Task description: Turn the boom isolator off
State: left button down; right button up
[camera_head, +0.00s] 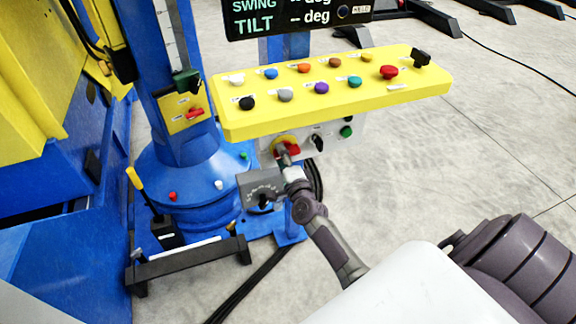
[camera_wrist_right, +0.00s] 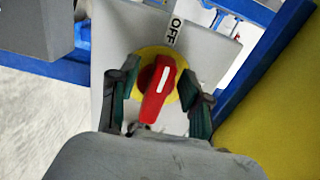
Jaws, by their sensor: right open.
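A red rotary handle (camera_wrist_right: 158,90) on a round yellow disc sits on a grey panel, with an OFF label (camera_wrist_right: 174,31) above it in the wrist view. In the head view my right gripper (camera_head: 287,160) reaches the yellow disc (camera_head: 286,143) and partly hides the handle. Another red handle (camera_head: 194,112) is on a yellow plate on the blue column. My left gripper is out of view.
A yellow button console (camera_head: 330,112) overhangs the grey panel (camera_head: 350,142). A grey dial box (camera_head: 262,190) is just left of my gripper. A black switch (camera_head: 318,140) and green button (camera_head: 346,131) are to the right. Open floor (camera_head: 480,150) lies further right.

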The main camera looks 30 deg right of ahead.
jog(key=v, duration=1.1)
jog(key=shift+a, duration=0.1)
jog(key=s+a+f+n+g+y+p, duration=0.15)
jog(key=s+a+f+n+g, duration=0.35)
jog(key=f, duration=0.8)
jog(key=s+a+f+n+g+y, duration=0.25)
jog(key=s+f+n, duration=0.35)
jog(key=f, duration=0.7)
jog(key=s+f+n+g, duration=0.3)
jog(key=s+f+n, duration=0.1)
jog(key=s, duration=0.6)
jog(key=s+a+f+n+g, duration=0.1)
jog(key=s+f+n+g, duration=0.2)
jog(key=s+f, duration=0.4)
jog(key=s+a+f+n+g, duration=0.1)
jog(key=s+f+n+g, duration=0.2)
jog(key=s, duration=1)
notch_tip(320, 180, down, 3)
jog(key=shift+s+r+n+p, duration=0.2)
jog(key=shift+s+n+p, duration=0.25)
jog(key=shift+n, duration=0.55)
